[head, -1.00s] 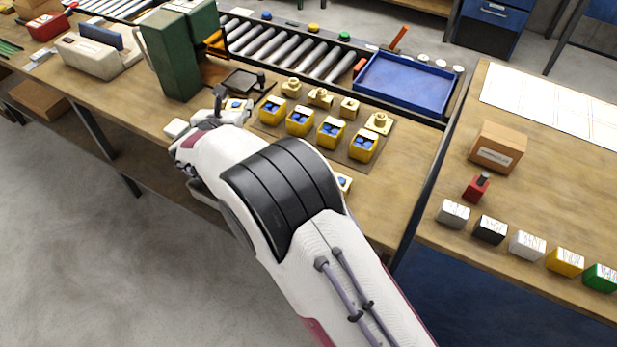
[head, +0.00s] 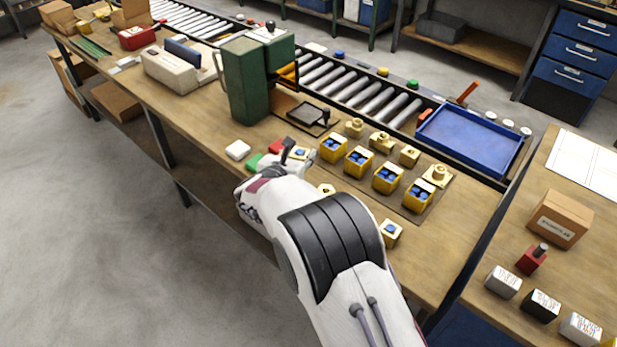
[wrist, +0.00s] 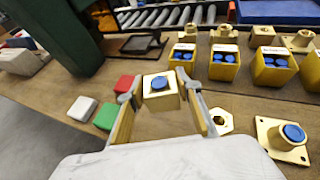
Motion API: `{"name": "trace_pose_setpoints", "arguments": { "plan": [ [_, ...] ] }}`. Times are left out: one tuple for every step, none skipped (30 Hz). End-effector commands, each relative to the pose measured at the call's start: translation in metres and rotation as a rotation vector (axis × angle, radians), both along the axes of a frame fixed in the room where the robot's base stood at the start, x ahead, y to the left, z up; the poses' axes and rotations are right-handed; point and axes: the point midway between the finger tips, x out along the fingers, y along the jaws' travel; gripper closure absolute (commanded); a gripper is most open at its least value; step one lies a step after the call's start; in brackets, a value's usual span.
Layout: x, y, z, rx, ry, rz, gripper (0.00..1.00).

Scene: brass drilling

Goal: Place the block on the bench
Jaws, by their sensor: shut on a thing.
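My gripper (wrist: 157,95) is shut on a small brass block (wrist: 161,101) with a blue round piece on its top. One finger is on each side of the block, and it looks upright. Just above or on the bench, I cannot tell which. In the head view the block (head: 300,153) shows partly behind my gripper (head: 297,159), near the front part of the wooden bench (head: 440,226), left of the yellow bins (head: 333,148). Its underside is hidden.
Red (wrist: 124,83), green (wrist: 106,116) and white (wrist: 82,108) blocks lie just left of my gripper. A brass hex piece (wrist: 221,121) and a flanged brass part (wrist: 284,140) lie to the right. A green drilling machine (head: 246,82) stands behind. Bare bench lies around them.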

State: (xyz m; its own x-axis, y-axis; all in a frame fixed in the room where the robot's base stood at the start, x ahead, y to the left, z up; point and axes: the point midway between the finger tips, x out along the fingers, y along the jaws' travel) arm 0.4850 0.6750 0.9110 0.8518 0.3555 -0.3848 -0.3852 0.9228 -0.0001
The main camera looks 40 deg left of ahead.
Motion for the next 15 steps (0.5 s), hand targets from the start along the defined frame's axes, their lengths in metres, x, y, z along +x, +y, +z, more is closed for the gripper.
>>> {"name": "trace_pose_setpoints", "arguments": {
  "plan": [
    [0.000, 0.001, -0.006, 0.001, -0.003, 0.000, 1.00],
    [0.000, 0.001, -0.010, 0.000, -0.003, 0.000, 1.00],
    [0.000, 0.000, -0.014, 0.000, -0.003, 0.000, 1.00],
    [0.000, 0.000, -0.017, 0.001, -0.003, 0.000, 1.00],
    [0.000, 0.000, -0.020, 0.002, -0.003, 0.000, 1.00],
    [0.001, 0.000, -0.023, 0.002, -0.003, 0.000, 1.00],
    [0.001, 0.000, -0.025, 0.002, -0.003, 0.000, 1.00],
    [0.001, 0.001, -0.026, 0.002, -0.004, 0.000, 1.00],
    [0.001, 0.001, -0.027, 0.002, -0.004, 0.000, 1.00],
    [0.001, 0.001, -0.028, 0.003, -0.004, 0.000, 1.00],
    [0.001, 0.001, -0.028, 0.003, -0.004, 0.000, 1.00],
    [0.001, 0.001, -0.028, 0.003, -0.004, 0.000, 1.00],
    [0.001, 0.001, -0.028, 0.003, -0.004, 0.000, 1.00],
    [0.001, 0.001, -0.028, 0.003, -0.004, 0.000, 1.00],
    [0.001, 0.001, -0.028, 0.003, -0.004, 0.000, 1.00]
  ]
}}
